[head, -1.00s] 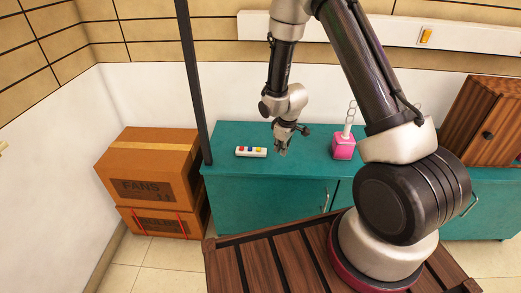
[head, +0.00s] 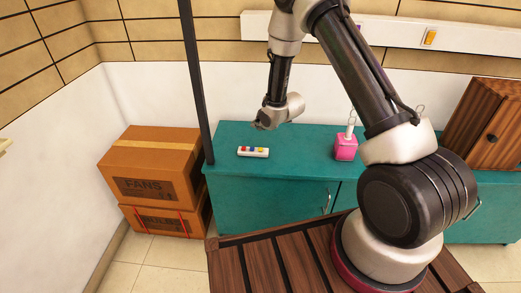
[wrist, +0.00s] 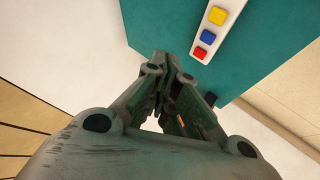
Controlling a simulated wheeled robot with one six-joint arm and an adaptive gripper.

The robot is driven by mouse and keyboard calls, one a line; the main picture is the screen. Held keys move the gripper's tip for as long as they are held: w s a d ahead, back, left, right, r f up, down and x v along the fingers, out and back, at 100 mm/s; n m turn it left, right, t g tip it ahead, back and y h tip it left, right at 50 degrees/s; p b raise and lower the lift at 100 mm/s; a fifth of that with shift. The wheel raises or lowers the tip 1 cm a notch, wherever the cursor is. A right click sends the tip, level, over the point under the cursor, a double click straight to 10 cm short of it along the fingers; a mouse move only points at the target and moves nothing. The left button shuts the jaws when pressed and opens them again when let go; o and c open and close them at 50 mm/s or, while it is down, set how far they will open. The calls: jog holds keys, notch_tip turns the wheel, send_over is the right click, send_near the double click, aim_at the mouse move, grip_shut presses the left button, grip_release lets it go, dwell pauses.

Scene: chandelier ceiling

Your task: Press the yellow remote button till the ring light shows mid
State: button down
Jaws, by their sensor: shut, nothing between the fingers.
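The remote (head: 254,155) is a white bar lying on the teal cabinet top. Its red, blue and yellow buttons run left to right in the head view, with the yellow button (head: 261,150) at the right end. In the wrist view the yellow button (wrist: 218,16) is at the top edge, the farthest of the three from my fingers. My gripper (wrist: 169,62) is shut and empty, its tips left of the remote there. In the head view my gripper (head: 263,123) is above the cabinet, apart from the remote; its fingers are hardly visible. No ring light is seen.
A pink box (head: 346,149) with a white stem and pale rings stands right of the remote. A dark post (head: 196,80) rises at the cabinet's left end. Stacked cartons (head: 150,170) stand further left, and a wooden cabinet (head: 490,125) is at the right.

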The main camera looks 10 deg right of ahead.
aim_at(259, 150)
jog(key=shift+f, duration=4.3)
jog(key=shift+f, duration=0.15)
jog(key=shift+f, duration=0.3)
jog(key=shift+f, duration=0.45)
jog(key=shift+r, duration=0.9)
jog(key=shift+r, duration=2.5)
